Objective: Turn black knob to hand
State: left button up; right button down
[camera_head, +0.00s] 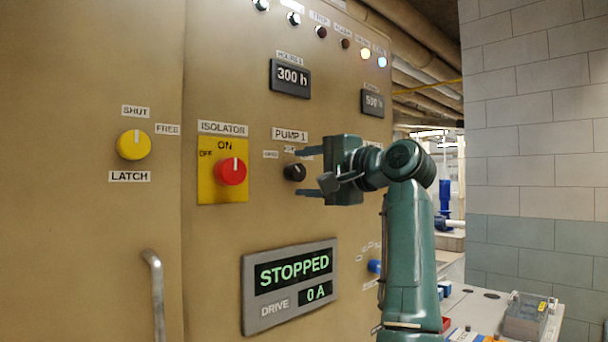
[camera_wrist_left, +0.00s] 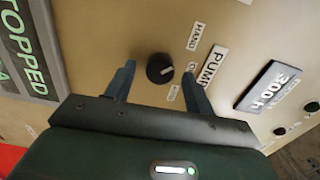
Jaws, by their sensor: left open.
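The small black knob (camera_head: 295,172) is on the tan panel under the PUMP 1 label. It also shows in the left wrist view (camera_wrist_left: 160,68), where its white mark points toward the middle label. The HAND label (camera_wrist_left: 195,36) lies to the panel's left of that middle label. My left gripper (camera_head: 303,173) is open, its fingers above and below the knob. In the left wrist view the fingertips (camera_wrist_left: 158,70) stand on either side of the knob with gaps between. Whether the tips are level with the knob is hard to tell. My right gripper is not in view.
A red isolator knob (camera_head: 231,171) on a yellow plate and a yellow knob (camera_head: 133,144) are to the left. A STOPPED display (camera_head: 290,284) is below, with a blue knob (camera_head: 374,266) to its right. A metal handle (camera_head: 156,290) sticks out at lower left.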

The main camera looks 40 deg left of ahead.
pick_arm(q)
jog(key=d+b, duration=0.1)
jog(key=d, duration=1.1)
jog(key=shift+s+r+b, duration=0.15)
jog(key=shift+s+b, duration=0.2)
jog(key=shift+s, duration=0.05)
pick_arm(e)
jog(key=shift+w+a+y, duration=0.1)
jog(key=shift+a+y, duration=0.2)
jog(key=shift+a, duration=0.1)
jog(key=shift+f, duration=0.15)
